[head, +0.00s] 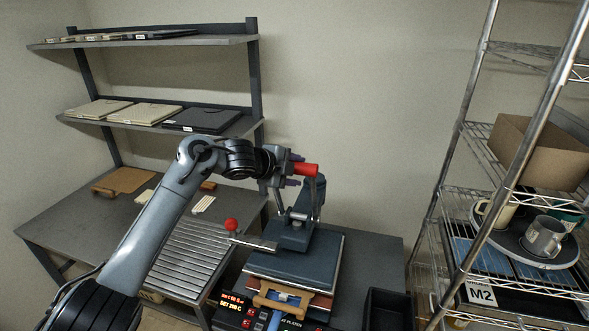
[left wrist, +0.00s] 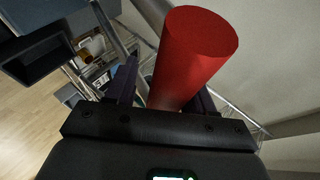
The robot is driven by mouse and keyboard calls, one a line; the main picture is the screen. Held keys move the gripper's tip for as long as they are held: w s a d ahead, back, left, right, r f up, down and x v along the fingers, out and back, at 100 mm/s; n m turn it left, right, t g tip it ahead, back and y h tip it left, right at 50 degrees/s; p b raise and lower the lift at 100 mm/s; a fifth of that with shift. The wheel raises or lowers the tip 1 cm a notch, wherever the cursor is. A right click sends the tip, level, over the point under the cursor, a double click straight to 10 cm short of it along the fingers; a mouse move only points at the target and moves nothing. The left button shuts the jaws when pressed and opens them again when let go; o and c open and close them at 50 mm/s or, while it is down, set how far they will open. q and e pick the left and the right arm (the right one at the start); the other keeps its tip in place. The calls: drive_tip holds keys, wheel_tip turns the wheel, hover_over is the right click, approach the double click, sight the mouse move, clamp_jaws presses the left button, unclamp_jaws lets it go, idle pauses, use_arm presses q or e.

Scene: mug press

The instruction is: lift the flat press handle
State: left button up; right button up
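The flat press (head: 293,252) stands on the dark bench, with a dark blue upper plate and a grey linkage above it. Its red handle grip (head: 306,169) is at the top, above the back of the press. My left gripper (head: 293,168) reaches it from the left and is shut around the grip. In the left wrist view, the red handle grip (left wrist: 190,55) is a thick cylinder between the two dark fingers and sticks out past them. The gripper hides part of the lever. My right gripper is not in view.
A red-knobbed lever (head: 232,226) projects left of the press. A wooden tray handle (head: 285,303) and control panels are at its front. A black bin (head: 388,309) is right of it. Wire shelving (head: 450,165) with mugs stands at the right; grey shelves (head: 150,120) stand at the back left.

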use_arm(q)
drive_tip(key=shift+o, duration=0.6)
drive_tip(key=shift+f, duration=0.1)
drive_tip(key=shift+s+a+r+b, duration=0.3)
drive_tip(key=shift+a+r+b, duration=0.05)
drive_tip(key=shift+r+b, duration=0.05)
drive_tip(key=b+v, duration=0.4)
drive_tip(key=v, duration=0.5)
drive_tip(key=shift+s+r, duration=0.2)
drive_tip(key=shift+s, duration=0.15)
drive_tip(key=shift+a, duration=0.15)
